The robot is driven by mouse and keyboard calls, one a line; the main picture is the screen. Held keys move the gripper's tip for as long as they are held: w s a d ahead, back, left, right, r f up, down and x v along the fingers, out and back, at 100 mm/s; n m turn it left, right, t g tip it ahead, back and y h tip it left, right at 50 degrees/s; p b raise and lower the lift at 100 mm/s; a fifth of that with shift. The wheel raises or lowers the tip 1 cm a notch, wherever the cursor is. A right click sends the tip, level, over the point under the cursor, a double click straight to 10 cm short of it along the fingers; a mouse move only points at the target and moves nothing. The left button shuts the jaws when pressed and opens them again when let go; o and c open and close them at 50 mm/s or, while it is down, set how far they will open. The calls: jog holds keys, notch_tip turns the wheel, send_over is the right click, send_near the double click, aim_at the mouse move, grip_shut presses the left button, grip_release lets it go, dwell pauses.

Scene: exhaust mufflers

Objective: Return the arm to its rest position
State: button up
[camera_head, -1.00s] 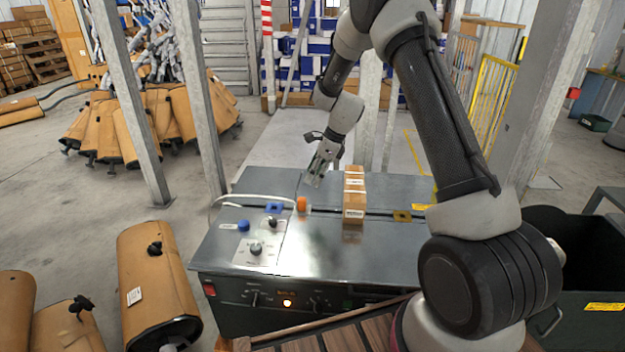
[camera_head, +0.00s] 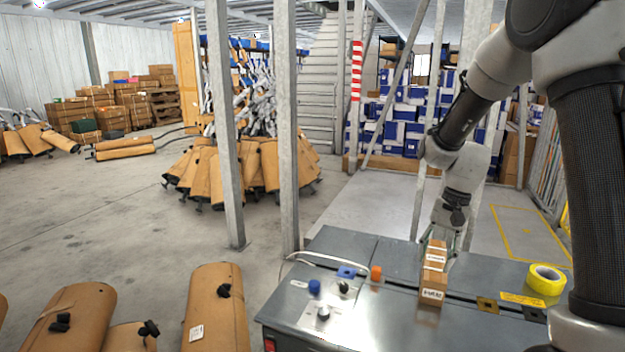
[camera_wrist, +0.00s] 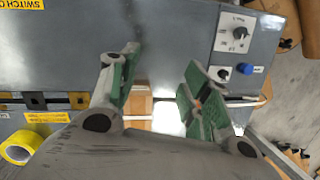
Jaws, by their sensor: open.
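My gripper (camera_head: 444,243) is at the far end of the grey machine table (camera_head: 345,248), just beyond the top of the brown box in the head view. In the wrist view my gripper (camera_wrist: 160,84) has its two green-padded fingers spread apart with nothing held between them. The brown box (camera_head: 433,275) stands on the table. In the wrist view part of the box (camera_wrist: 138,106) shows below between the fingers, and the gripper body hides the rest. My arm reaches down from the upper right of the head view.
A yellow tape roll (camera_head: 546,279) lies on the table at the right. Steel posts (camera_head: 288,130) rise behind the table.

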jog(key=s+d+r+n+t+h, duration=0.1)
jog(key=s+d+r+n+t, duration=0.2)
jog(key=s+r, duration=0.6)
jog(key=s+d+r+n+t+h, duration=0.1)
jog(key=s+d+r+n+t, duration=0.1)
jog(key=s+r, duration=0.7)
jog(key=shift+s+d+n+t, duration=0.4)
jog(key=shift+s+n, duration=0.5)
jog(key=shift+s, duration=1.4)
jog(key=shift+r, duration=0.1)
